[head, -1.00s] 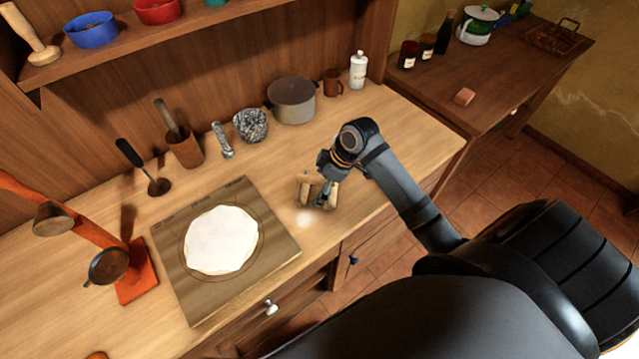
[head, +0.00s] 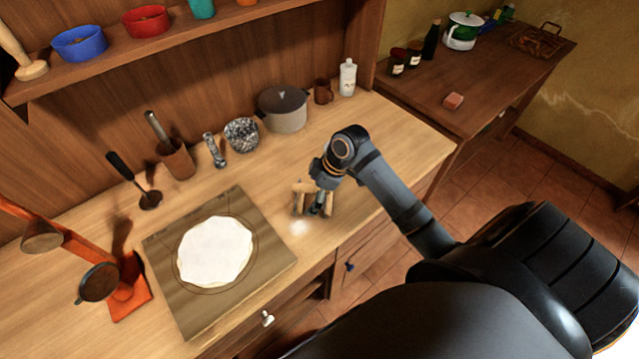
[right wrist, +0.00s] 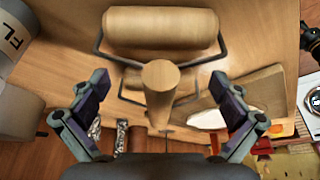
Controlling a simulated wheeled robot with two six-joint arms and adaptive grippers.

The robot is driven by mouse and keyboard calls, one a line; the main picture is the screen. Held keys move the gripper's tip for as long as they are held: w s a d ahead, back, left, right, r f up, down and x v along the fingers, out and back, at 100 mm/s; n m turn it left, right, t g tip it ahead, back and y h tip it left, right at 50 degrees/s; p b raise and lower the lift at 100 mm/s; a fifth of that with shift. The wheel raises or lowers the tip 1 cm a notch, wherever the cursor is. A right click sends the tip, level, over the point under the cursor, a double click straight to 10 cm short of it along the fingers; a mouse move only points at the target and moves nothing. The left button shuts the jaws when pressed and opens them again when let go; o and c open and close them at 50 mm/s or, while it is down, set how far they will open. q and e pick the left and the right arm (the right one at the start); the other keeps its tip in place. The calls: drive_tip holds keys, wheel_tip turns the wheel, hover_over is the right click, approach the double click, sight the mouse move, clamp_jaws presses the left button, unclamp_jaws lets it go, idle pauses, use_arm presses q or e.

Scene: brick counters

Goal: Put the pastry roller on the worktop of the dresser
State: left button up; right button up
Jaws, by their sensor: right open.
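The pastry roller (head: 299,198) is a light wooden roller on a wire frame. It is at the front edge of the dresser's worktop (head: 375,135), to the right of the pastry board, and my right gripper (head: 318,208) partly hides it. In the right wrist view the roller's thick cylinder (right wrist: 160,28) lies across the top, and its round wooden handle (right wrist: 160,76) points toward the camera. The open fingers of my right gripper (right wrist: 160,88) are on both sides of the handle, with gaps left and right. My left gripper is not in view.
A board (head: 185,300) with white dough (head: 215,250) lies left of the roller. A lidded pot (head: 284,108), a mug (head: 323,91) and a white bottle (head: 347,78) stand at the back. A side table (head: 480,75) is at the right. Worktop right of the roller is clear.

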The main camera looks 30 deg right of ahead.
drive_tip(key=v, duration=1)
drive_tip(key=shift+d+r+b, duration=0.2)
drive_tip(key=shift+r+b, duration=0.1)
drive_tip(key=shift+r, duration=0.1)
drive_tip(key=shift+s+d+r, duration=0.1)
drive_tip(key=shift+r, duration=0.55)
